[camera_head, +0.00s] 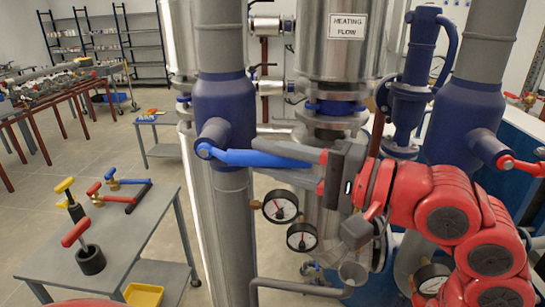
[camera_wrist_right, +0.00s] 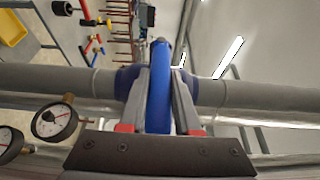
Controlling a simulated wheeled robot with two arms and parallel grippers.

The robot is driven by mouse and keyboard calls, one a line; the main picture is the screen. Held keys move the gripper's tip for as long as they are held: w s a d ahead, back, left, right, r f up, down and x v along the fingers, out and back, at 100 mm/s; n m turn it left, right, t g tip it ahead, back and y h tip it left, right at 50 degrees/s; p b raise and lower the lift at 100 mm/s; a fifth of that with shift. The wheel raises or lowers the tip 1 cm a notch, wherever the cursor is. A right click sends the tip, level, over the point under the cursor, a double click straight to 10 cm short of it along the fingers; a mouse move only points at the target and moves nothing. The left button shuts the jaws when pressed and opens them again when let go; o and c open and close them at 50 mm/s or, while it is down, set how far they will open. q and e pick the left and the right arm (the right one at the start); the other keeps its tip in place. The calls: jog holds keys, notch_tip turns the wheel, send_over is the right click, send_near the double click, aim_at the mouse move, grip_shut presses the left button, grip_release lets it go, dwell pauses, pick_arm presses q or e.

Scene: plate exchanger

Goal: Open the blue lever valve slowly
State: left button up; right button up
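The blue lever valve has a dark blue body (camera_head: 224,110) on the left grey vertical pipe. Its blue lever (camera_head: 240,157) points right across the pipe, roughly level in the head view. My right gripper (camera_head: 268,158) comes from the right, with one grey finger on each side of the lever. In the right wrist view the lever (camera_wrist_right: 160,90) runs between the fingers of my right gripper (camera_wrist_right: 161,78), which lie close along both its sides and look shut on it. The lever's near end is hidden by the gripper. My left gripper is out of view.
Pressure gauges (camera_head: 280,206) sit just below my right gripper. Another blue valve body with a red lever (camera_head: 522,168) is on the right pipe. A grey table (camera_head: 130,235) at left holds several loose lever and T-handle valves. A steel column stands behind the lever.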

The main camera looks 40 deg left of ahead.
grip_shut()
jog(key=shift+f, duration=0.1)
dwell(0.8)
jog(key=shift+r+h, duration=0.4)
jog(key=shift+r, duration=0.15)
jog(key=shift+r+n+h, duration=0.35)
jog(key=shift+n+h, duration=0.05)
jog(key=shift+h, duration=0.1)
jog(key=o, duration=0.8)
grip_release()
